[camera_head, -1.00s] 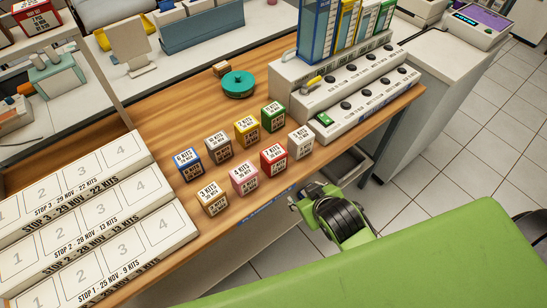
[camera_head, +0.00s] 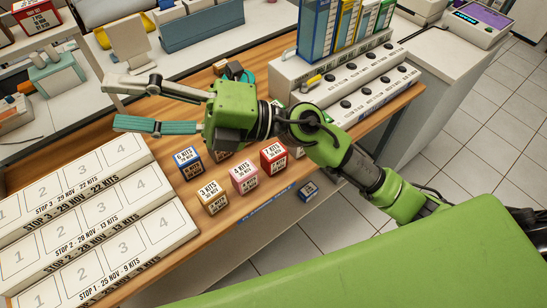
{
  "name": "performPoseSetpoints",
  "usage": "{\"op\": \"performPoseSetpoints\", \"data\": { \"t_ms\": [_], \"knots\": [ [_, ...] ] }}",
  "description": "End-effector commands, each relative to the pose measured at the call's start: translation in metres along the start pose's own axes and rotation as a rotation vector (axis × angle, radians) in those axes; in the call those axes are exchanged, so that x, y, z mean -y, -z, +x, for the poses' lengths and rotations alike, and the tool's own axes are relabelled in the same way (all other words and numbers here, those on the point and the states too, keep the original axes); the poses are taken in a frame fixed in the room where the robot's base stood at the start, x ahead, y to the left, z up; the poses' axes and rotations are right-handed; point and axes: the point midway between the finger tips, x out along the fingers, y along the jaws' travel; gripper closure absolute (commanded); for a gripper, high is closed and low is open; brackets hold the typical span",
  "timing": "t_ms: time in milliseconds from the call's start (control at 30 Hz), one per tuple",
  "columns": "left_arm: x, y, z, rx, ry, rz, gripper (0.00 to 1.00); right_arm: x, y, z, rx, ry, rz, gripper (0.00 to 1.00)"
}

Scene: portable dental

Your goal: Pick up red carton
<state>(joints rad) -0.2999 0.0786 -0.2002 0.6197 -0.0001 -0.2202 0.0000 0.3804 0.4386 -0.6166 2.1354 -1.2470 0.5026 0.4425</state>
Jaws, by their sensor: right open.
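The red carton (camera_head: 273,158), marked 7 KITS, stands on the wooden table beside the pink carton (camera_head: 243,177). My right gripper (camera_head: 114,103) reaches across above the table from the right. Its fingers are spread wide, empty, and point left near the top of the white stop racks. The gripper's green body and wrist are above and behind the red carton in the picture, apart from it. Another red box (camera_head: 36,17) sits on the shelf at the top left. My left gripper is not in view.
Blue (camera_head: 188,162) and tan (camera_head: 212,197) cartons stand left of the red one. My arm mostly hides the other cartons behind. White numbered racks (camera_head: 95,225) fill the left. A grey button console (camera_head: 365,85) stands at the right. A small dark blue item (camera_head: 308,190) shows by the front edge.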

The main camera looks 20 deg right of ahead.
Motion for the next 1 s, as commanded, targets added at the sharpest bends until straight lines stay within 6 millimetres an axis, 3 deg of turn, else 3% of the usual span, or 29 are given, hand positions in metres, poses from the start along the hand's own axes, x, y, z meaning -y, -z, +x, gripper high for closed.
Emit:
{"op": "performPoseSetpoints", "data": {
  "t_ms": [67, 133, 200, 300, 400, 500, 600, 767, 1000],
  "knots": [
    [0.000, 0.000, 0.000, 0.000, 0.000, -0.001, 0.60, 0.043, 0.023, -0.002, -0.178, 0.208, -0.118, 0.49],
    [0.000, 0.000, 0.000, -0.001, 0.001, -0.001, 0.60, 0.087, 0.032, -0.020, -0.309, 0.416, -0.204, 0.49],
    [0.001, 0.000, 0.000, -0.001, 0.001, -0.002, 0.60, 0.128, 0.027, -0.051, -0.412, 0.645, -0.275, 0.49],
    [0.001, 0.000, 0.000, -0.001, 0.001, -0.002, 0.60, 0.170, -0.002, -0.113, -0.496, 0.983, -0.348, 0.49],
    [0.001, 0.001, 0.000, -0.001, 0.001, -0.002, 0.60, 0.184, -0.040, -0.177, -0.516, 1.289, -0.384, 0.49],
    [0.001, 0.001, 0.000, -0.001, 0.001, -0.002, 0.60, 0.179, -0.073, -0.229, -0.496, 1.527, -0.392, 0.49],
    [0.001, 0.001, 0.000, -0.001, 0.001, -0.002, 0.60, 0.169, -0.093, -0.263, -0.467, 1.682, -0.386, 0.49],
    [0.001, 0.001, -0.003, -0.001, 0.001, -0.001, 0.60, 0.168, -0.104, -0.285, -0.448, 1.776, -0.374, 0.49],
    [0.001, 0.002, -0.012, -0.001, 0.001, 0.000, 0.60, 0.212, -0.103, -0.296, -0.450, 1.776, -0.371, 0.49]
  ]
}}
